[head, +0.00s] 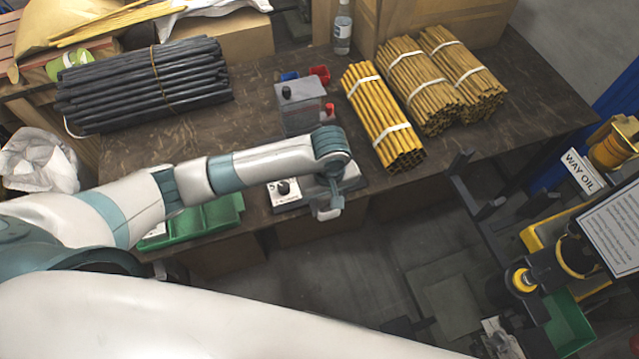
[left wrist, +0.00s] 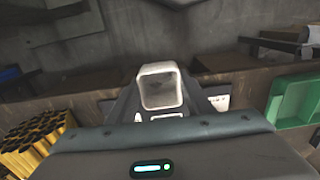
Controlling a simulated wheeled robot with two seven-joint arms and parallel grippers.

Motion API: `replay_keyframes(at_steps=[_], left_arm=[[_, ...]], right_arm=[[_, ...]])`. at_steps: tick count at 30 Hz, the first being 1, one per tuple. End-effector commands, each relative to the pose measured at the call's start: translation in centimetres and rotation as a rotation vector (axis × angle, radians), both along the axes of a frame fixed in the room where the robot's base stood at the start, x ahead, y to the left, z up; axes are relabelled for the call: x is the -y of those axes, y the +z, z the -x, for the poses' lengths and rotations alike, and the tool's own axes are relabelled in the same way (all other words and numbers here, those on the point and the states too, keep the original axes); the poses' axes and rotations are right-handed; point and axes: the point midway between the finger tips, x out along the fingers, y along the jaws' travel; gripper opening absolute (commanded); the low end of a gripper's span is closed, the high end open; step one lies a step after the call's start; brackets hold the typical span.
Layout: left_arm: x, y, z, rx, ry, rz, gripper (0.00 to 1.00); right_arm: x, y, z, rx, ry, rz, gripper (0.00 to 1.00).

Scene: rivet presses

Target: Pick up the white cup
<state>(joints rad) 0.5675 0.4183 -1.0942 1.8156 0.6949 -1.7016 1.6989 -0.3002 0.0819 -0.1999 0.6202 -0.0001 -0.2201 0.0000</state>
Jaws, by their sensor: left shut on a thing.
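My left gripper (head: 329,203) is at the front edge of the dark table in the head view, pointing down. In the left wrist view, a white cup (left wrist: 160,86) with a squarish rim sits between the fingers of my left gripper (left wrist: 160,108), which is shut on it. The cup's opening faces the camera. In the head view only a small white part of the cup (head: 326,213) shows below the gripper; the rest is hidden. My right gripper is not in view.
On the table (head: 255,120) are black rods (head: 145,85), yellow tube bundles (head: 385,115), a grey press (head: 300,108), a bottle (head: 342,28) and a green bin (head: 205,220). A control box (head: 284,191) is beside the gripper. Open floor (head: 370,275) lies in front.

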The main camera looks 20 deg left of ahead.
Motion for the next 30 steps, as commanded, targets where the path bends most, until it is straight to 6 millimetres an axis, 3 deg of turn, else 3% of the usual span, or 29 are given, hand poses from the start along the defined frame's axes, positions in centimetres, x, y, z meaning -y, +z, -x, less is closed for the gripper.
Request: replay_keyframes(at_steps=[6,12,30], left_arm=[[2.3,-0.1,3.4,-0.002,-0.002,0.003,0.21],[3.2,0.0,4.8,-0.001,0.0,0.001,0.21],[3.3,0.0,5.0,0.0,0.001,0.0,0.21]], right_arm=[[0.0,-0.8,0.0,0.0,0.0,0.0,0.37],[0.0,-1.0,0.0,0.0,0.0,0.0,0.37],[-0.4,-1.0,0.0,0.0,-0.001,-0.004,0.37]])
